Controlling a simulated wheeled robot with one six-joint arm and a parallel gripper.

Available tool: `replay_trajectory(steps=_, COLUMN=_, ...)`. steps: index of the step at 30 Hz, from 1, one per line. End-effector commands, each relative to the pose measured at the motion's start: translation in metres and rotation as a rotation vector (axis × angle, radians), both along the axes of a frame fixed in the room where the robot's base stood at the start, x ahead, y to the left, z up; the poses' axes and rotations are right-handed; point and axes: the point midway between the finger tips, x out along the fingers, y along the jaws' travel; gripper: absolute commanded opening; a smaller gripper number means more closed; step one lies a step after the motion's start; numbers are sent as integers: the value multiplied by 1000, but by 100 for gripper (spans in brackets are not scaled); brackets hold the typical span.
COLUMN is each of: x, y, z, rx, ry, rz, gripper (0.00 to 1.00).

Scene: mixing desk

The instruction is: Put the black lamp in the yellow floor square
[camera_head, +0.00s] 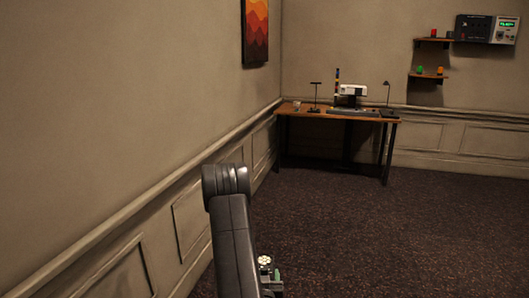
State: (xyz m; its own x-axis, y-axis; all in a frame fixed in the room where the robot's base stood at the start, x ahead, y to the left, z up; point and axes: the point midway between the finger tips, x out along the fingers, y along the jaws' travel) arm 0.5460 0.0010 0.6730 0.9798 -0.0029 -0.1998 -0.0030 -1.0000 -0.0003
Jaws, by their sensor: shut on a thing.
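A thin dark lamp-like thing with a bent top (388,95) stands at the right end of the wooden desk (290,111) in the far corner. Another dark, T-shaped stand (315,95) is on the left part of the desk. Both are too small to tell which is the black lamp. No yellow floor square shows.
A white machine (352,95) and a small cup (296,106) are on the desk. Wall shelves (430,76) hold small red, green and orange things beside a control panel (487,29). A panelled wall (110,130) runs along the left. The dark carpet (400,240) at right is clear.

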Motion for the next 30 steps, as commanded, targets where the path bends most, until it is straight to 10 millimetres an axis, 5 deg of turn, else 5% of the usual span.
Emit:
replay_trajectory(steps=1, x=0, y=0, z=15, rx=0, ry=-3, rz=0, gripper=5)
replay_trajectory(steps=18, x=-10, y=0, z=74, rx=0, ry=-3, rz=1, gripper=5)
replay_trajectory(steps=30, x=-15, y=-1, z=97, rx=0, ry=-4, rz=3, gripper=5)
